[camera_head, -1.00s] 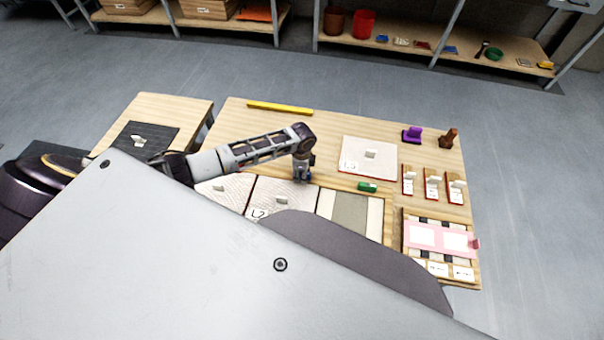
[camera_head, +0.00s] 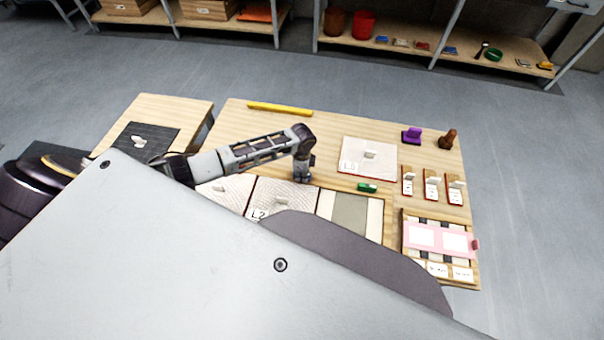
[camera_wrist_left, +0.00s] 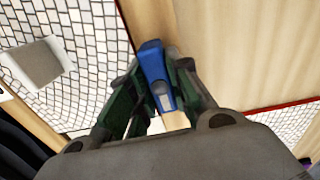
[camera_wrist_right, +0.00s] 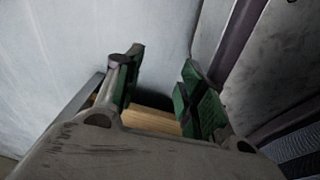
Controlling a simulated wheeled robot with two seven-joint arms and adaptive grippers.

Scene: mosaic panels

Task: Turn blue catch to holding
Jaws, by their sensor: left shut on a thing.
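The blue catch (camera_wrist_left: 155,72) shows in the left wrist view between the fingers of my left gripper (camera_wrist_left: 158,92), which is shut on it. A pale patch shows on its lower part. In the head view my left gripper (camera_head: 302,176) is low over the table, at the top edge of the L2 panel (camera_head: 284,197); the catch is mostly hidden there. My right gripper (camera_wrist_right: 155,88) is open and empty in the right wrist view, with its fingers apart. It is not visible in the head view.
The L3 panel (camera_head: 385,167) lies right of my left gripper, with a green catch (camera_head: 367,187) below it. A purple piece (camera_head: 412,136), a brown piece (camera_head: 447,139) and a pink frame (camera_head: 412,236) are at the right. A yellow bar (camera_head: 280,108) lies at the back.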

